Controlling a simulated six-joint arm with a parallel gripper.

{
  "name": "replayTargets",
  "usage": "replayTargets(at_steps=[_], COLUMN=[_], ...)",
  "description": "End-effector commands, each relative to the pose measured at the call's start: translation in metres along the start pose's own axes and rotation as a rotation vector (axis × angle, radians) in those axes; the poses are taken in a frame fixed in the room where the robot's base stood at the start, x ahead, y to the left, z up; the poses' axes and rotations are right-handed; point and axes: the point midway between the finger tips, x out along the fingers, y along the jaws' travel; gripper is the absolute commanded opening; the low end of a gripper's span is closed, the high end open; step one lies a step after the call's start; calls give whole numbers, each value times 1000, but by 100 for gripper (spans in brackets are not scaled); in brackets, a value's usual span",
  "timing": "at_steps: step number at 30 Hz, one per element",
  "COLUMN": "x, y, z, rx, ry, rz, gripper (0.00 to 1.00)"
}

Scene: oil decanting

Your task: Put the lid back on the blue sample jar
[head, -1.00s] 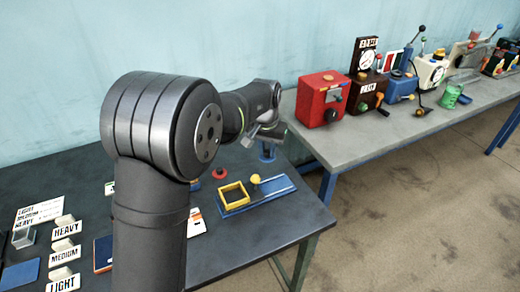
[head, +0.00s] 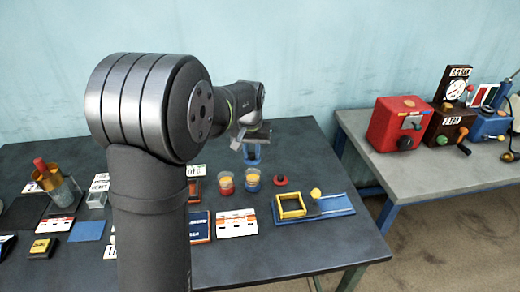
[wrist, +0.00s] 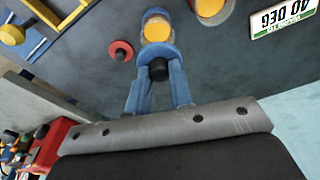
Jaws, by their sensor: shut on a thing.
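My gripper (head: 252,157) hangs over the back of the dark table, its blue fingers pointing down. In the wrist view my gripper (wrist: 158,72) is shut on the black knob of a blue lid (wrist: 153,52). The blue sample jar (head: 252,181), open with amber contents, stands below my gripper in the head view. In the wrist view the blue jar (wrist: 157,27) appears just beyond the lid, which overlaps its near edge in the picture. The lid looks above the jar; the exact gap cannot be told.
A red jar (head: 226,183) stands left of the blue jar, and a red lid (head: 280,181) lies to its right. A blue slide with a yellow frame (head: 292,206) lies front right. Cards and a booklet (head: 200,227) lie in front.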

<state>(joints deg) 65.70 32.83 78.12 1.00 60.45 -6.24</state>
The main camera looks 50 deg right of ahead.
Motion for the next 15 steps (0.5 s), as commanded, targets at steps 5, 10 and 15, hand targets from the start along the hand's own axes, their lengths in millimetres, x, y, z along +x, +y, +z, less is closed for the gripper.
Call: replayTargets(at_steps=[5, 10, 15], x=[18, 34, 46], y=[0, 1, 1], z=[3, 6, 7], rx=[1, 2, 2], ry=[-3, -3, -2], rz=[0, 1, 0], gripper=[0, 0, 0])
